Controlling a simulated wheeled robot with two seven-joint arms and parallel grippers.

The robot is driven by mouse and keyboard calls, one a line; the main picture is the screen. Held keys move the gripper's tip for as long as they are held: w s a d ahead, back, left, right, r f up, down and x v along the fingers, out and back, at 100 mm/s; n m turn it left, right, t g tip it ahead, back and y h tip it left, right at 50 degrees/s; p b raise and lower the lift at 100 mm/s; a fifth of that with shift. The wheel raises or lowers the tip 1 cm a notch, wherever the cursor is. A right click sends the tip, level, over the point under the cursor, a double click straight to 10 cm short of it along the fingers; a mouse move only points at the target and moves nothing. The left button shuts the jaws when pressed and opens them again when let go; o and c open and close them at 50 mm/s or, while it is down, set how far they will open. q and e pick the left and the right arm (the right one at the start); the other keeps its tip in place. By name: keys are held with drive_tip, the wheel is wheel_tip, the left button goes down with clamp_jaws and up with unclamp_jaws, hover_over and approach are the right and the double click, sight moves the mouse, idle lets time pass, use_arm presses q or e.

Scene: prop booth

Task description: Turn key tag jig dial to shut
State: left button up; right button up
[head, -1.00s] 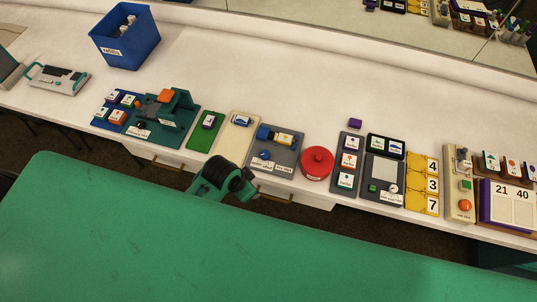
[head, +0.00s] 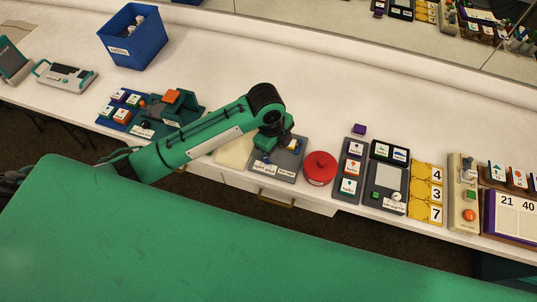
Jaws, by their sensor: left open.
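A grey jig board (head: 291,163) with a blue part, a yellow part and small white labels lies on the white counter; I take it for the key tag jig, but its label is too small to read. My left arm reaches over the counter from the left, and my left gripper (head: 270,147) points down over this board's left side. It is open. The wrist hides much of the board, including the blue dial area, so I cannot tell the dial's setting or whether the fingers touch it. My right gripper is out of view.
A red round lid-like object (head: 319,168) sits just right of the board. A second grey board (head: 376,195) with a white knob stands further right. A teal fixture (head: 187,113) and a blue bin (head: 133,46) are to the left. The counter behind is clear.

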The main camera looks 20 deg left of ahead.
use_arm(q)
drive_tip(key=w+a+r+m+g+y, duration=0.1)
drive_tip(key=w+a+r+m+y, duration=0.1)
drive_tip(key=a+r+m, duration=0.2)
wheel_tip(320, 180, down, 14)
drive_tip(key=shift+d+r+p, duration=0.1)
drive_tip(key=shift+p, duration=1.05)
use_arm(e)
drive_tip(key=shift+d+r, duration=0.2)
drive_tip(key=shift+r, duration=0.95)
use_arm(q)
drive_tip(key=shift+c, duration=0.3)
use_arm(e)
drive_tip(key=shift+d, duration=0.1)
use_arm(q)
drive_tip(key=shift+w, duration=0.1)
drive_tip(key=c, duration=0.9)
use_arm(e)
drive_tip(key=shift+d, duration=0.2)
